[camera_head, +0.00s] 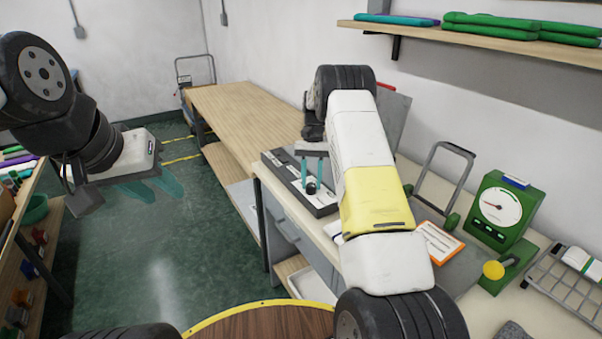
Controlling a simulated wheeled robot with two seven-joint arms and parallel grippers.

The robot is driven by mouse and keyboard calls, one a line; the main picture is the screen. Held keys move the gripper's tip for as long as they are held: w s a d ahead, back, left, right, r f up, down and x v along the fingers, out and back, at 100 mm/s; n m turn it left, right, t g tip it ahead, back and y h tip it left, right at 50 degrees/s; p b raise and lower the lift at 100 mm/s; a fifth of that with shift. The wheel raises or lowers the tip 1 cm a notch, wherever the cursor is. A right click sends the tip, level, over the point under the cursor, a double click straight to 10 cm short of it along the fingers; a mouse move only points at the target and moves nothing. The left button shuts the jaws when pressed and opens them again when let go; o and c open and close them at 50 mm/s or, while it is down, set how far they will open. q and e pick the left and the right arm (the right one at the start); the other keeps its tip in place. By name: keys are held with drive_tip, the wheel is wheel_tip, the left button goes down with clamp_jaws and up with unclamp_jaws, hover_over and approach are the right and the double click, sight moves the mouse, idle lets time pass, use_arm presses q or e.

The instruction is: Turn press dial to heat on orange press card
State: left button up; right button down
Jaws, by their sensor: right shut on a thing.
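The orange press card (440,241), an orange-bordered sheet with small print, lies on the right-hand table, partly hidden behind my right arm. A small black knob (311,188), which looks like the press dial, stands on a long grey and black panel (325,209) at the table's left edge. My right gripper (311,184) points down with its teal fingers shut on this knob. Its setting marks are too small to read. My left gripper (158,191) hangs over the green floor at the left, its teal fingers apart and empty.
A wire rack (560,286) is at the right edge. A bare wooden table (245,110) is behind. A shelf (470,42) holds green folded cloths.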

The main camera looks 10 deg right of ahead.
drive_tip(key=shift+m, duration=0.6)
drive_tip(key=shift+m+y, duration=0.3)
drive_tip(key=c, duration=1)
unclamp_jaws()
drive_tip(key=shift+c, duration=0.2)
drive_tip(key=shift+r, duration=0.1)
drive_tip(key=v, duration=0.7)
drive_tip(key=shift+r, duration=0.3)
